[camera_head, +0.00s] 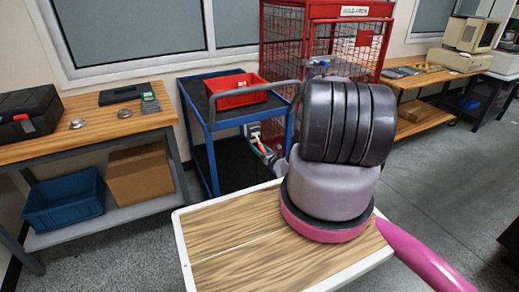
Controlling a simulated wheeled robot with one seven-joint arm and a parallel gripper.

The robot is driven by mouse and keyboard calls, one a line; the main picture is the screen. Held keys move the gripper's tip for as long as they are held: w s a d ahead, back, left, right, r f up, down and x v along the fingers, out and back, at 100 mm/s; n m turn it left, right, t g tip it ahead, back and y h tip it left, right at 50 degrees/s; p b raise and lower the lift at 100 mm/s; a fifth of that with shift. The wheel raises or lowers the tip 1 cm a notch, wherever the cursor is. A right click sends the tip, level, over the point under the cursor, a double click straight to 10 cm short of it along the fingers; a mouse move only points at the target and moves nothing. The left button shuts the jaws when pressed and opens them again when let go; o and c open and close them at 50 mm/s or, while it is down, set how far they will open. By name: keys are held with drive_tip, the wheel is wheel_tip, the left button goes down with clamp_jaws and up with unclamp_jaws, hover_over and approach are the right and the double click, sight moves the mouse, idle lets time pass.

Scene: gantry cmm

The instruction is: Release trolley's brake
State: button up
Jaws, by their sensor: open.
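The trolley (211,123) has a blue frame, dark shelves and a grey push handle at its right end. It stands against the wall, left of the red cage. A small red lever (261,144) sits by a pale box at the trolley's right end, below the handle; I take it for the brake, but it is too small to tell its position. My gripper (270,157) is just below and right of this lever, open, mostly hidden behind my own arm. Whether it touches the lever cannot be told.
A red bin (238,90) sits on the trolley's top shelf. A red mesh cage (284,48) stands close behind on the right. A workbench (88,128) is left of the trolley, another (415,80) at the right. Open floor (440,165) lies at the right.

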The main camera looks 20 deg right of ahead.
clamp_jaws()
idle(1.4)
